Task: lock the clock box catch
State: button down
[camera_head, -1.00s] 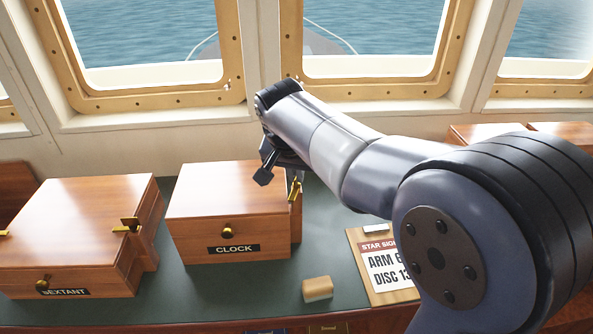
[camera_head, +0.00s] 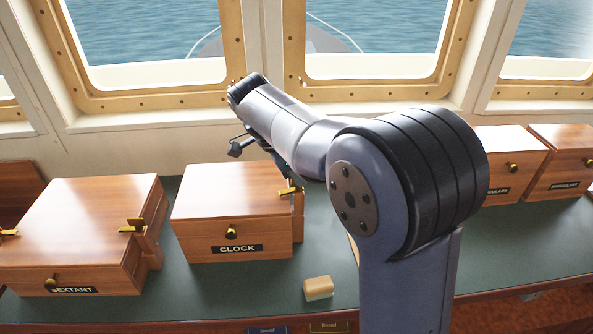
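The clock box (camera_head: 205,200) is a wooden box with a shut lid, a brass knob and a CLOCK label, in the middle left of the head view. Its brass catch (camera_head: 289,192) is at the right edge of the lid and lies roughly level across that edge. My gripper (camera_head: 241,147) is above the back right part of the box, pointing down behind my wrist. One dark finger pad shows to the left, apart from the catch. The rest of the gripper is mostly hidden by my arm, so its opening is unclear. Nothing is seen held.
The sextant box (camera_head: 80,215), with similar brass catches, stands to the left. A small tan block (camera_head: 318,288) lies on the green counter (camera_head: 240,285) in front. More wooden boxes (camera_head: 512,150) stand at the back right. Window frames rise behind. My arm covers the right middle.

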jog(key=shift+w+m+g+p, duration=0.15)
jog(key=shift+m+g+p, duration=0.4)
jog(key=shift+m, duration=0.95)
jog(key=c, duration=1.6)
grip_release()
jog(key=v, duration=1)
jog(key=shift+a+r, duration=0.25)
jog(key=shift+r, duration=0.1)
jog(key=shift+f, duration=0.1)
jog(key=x, duration=1)
jog(key=shift+d+f, duration=0.25)
